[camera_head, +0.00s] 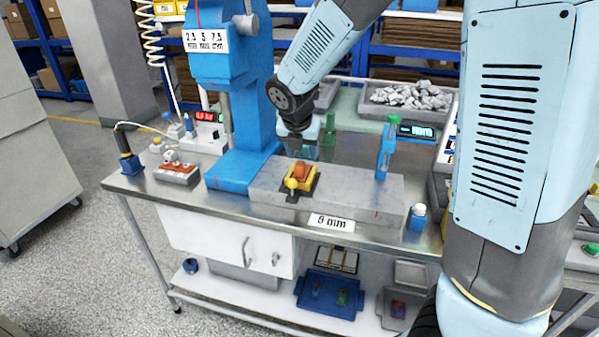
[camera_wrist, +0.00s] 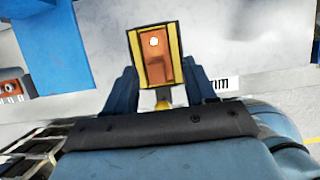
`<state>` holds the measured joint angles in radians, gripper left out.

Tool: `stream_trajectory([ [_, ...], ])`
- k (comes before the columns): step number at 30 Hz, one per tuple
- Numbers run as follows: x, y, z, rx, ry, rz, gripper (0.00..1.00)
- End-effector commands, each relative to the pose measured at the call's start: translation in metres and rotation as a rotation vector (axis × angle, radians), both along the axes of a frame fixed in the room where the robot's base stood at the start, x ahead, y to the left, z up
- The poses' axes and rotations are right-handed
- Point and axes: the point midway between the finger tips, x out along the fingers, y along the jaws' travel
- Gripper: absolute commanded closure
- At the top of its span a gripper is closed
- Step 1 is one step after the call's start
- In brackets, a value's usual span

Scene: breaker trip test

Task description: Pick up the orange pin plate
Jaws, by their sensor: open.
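The orange pin plate (camera_head: 301,171) sits in a yellow holder (camera_head: 290,185) on top of the grey block in the head view. In the wrist view the orange plate (camera_wrist: 154,55) lies between yellow side strips, with a small pale round spot on it. My gripper (camera_head: 312,146) is above and just behind the plate in the head view. In the wrist view its two blue fingers (camera_wrist: 163,85) are apart, one on each side of the plate's near end. Nothing is between them that I can see gripped. The contact with the plate cannot be told.
A blue press (camera_head: 245,110) stands left of my gripper. The grey block (camera_head: 375,195) carries a "9 mm" label. A blue upright tool (camera_head: 386,150) stands at its right end. An orange switch box (camera_head: 177,172) is at the left. A tray of grey pieces (camera_head: 410,97) is behind.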

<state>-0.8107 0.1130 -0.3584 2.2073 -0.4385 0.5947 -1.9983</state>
Motion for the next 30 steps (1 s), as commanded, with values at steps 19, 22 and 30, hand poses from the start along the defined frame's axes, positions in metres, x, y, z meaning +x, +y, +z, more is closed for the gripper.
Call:
stream_trajectory([
  [19,0.017,0.002,-0.048,0.0,0.001,0.001,0.45],
  [22,0.017,0.002,-0.048,0.0,0.001,0.001,0.45],
  [30,0.017,0.002,-0.048,0.0,0.001,0.001,0.67],
])
